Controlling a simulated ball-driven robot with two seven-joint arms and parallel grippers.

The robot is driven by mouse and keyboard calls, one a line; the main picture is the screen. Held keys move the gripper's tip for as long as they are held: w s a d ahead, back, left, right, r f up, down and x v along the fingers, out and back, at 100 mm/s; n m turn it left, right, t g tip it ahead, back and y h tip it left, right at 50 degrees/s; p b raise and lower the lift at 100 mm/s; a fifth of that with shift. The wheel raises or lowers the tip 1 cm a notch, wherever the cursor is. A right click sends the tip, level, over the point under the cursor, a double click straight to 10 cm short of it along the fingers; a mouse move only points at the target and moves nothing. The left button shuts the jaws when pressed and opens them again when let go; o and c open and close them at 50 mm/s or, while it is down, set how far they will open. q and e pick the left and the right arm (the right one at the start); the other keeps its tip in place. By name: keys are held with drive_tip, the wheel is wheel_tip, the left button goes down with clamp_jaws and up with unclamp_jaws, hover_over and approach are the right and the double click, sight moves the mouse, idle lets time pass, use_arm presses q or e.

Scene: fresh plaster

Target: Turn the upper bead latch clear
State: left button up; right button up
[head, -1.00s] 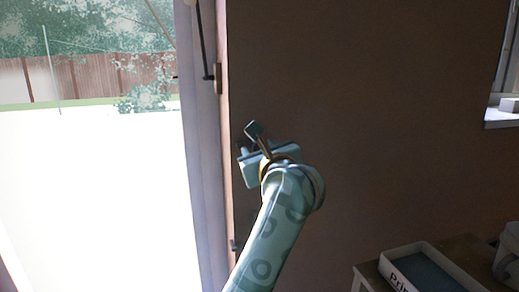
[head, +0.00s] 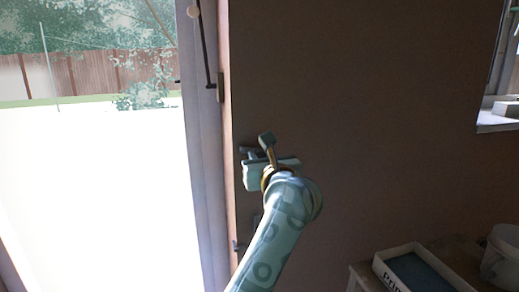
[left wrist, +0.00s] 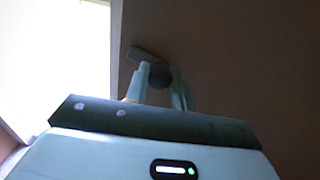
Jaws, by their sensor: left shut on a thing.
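My left gripper (head: 262,148) is up against the brown wall beside the door frame in the head view. In the left wrist view its two fingers (left wrist: 161,88) reach up to a small grey latch bar with a dark round pivot (left wrist: 160,76), and the gripper is shut on it. I take this bar to be the upper bead latch (left wrist: 145,54). In the head view the fingers and gripper body mostly hide the latch. My right gripper is in neither view.
A bright glazed door or window with a pale frame (head: 205,170) stands at the left. A white-edged tray (head: 415,250) and a pale bucket (head: 500,258) are at lower right.

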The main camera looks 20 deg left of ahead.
use_arm(q)
drive_tip(key=m+p, duration=0.4)
drive_tip(key=p, duration=0.1)
drive_tip(key=m+p, duration=0.4)
drive_tip(key=p, duration=0.1)
drive_tip(key=m+p, duration=0.3)
drive_tip(key=p, duration=0.2)
drive_tip(key=shift+d+r+m, duration=0.1)
drive_tip(key=shift+r+m, duration=0.15)
drive_tip(key=shift+m, duration=0.15)
drive_tip(key=m+p, duration=0.2)
drive_tip(key=shift+f+p, duration=0.2)
drive_tip(key=shift+p, duration=0.15)
drive_tip(key=shift+f+m+p, duration=0.1)
drive_tip(key=shift+m+p, duration=0.25)
drive_tip(key=shift+m, duration=0.35)
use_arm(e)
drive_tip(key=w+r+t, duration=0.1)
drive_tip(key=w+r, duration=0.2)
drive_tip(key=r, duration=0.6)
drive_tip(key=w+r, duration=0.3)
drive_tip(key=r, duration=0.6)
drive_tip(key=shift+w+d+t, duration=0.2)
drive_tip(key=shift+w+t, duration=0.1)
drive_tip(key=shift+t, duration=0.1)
use_arm(q)
drive_tip(key=shift+f, duration=0.1)
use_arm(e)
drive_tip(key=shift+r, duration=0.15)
